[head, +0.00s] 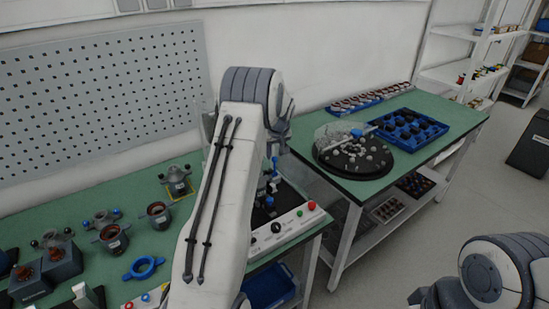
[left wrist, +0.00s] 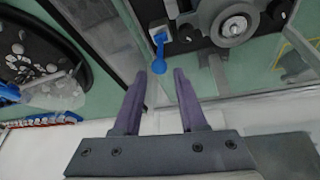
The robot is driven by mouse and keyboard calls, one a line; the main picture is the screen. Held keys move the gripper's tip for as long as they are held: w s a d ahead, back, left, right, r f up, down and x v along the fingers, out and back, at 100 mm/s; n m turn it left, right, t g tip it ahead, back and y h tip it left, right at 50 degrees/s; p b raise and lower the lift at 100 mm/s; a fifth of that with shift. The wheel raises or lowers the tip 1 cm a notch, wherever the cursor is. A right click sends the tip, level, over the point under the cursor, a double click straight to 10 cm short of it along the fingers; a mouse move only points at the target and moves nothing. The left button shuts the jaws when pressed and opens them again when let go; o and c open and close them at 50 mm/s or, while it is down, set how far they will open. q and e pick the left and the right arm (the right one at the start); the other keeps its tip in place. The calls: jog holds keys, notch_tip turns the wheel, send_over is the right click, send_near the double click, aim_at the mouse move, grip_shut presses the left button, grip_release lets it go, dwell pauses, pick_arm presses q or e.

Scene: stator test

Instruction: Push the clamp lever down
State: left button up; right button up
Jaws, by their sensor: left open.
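The clamp lever (left wrist: 160,48) is blue with a round knob at its end. In the left wrist view, the knob lies just past the fingertips, in line with the gap between them. I cannot tell whether they touch. In the head view, blue lever parts (head: 274,167) show beside my left wrist, above the test station (head: 290,222). My left gripper (left wrist: 160,76) is open, with nothing between its purple fingers. My arm hides its jaws and part of the station in the head view. A grey round metal part (left wrist: 232,25) sits beside the lever.
Clear panels (left wrist: 110,30) stand around the station. Left on the green bench are stator parts (head: 113,238) and a blue ring (head: 143,268). A round black turntable (head: 352,170) and a blue tray (head: 425,142) occupy the right bench. A pegboard (head: 100,100) stands behind.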

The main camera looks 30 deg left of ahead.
aim_at(275, 157)
pick_arm(q)
jog(key=shift+p+x, duration=0.45)
jog(key=shift+x, duration=1.95)
grip_shut()
